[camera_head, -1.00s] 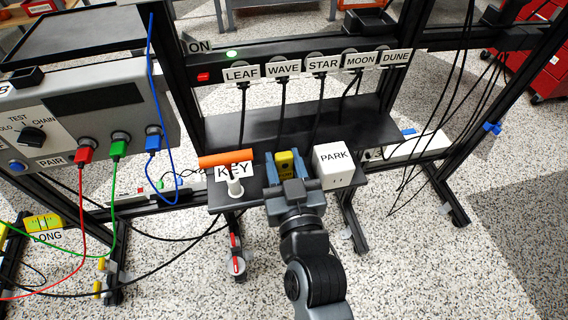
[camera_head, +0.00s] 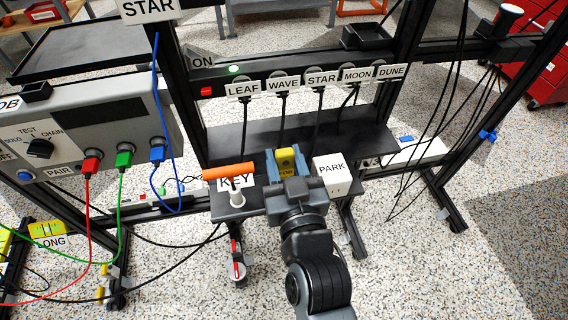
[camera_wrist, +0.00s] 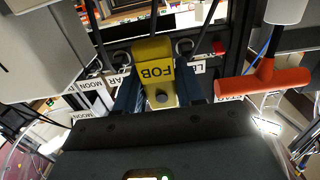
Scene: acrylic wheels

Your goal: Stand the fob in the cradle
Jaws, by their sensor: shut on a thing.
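The yellow fob (camera_head: 287,161), marked FOB, is between the blue-grey fingers of my gripper (camera_head: 286,168). The gripper is shut on it, above the small black shelf between the KEY handle and the PARK box. In the wrist view the fob (camera_wrist: 155,62) stands out beyond the fingers, with a dark round spot on its near end. A small black open-topped holder (camera_head: 36,92) sits on the grey control box at far left, beside a partly cut-off label ending in OB. It looks like the cradle and appears empty.
Plugs with cables line the rail (camera_head: 310,83) behind. A blue cable (camera_head: 160,100) hangs beside the grey control box (camera_head: 85,128).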

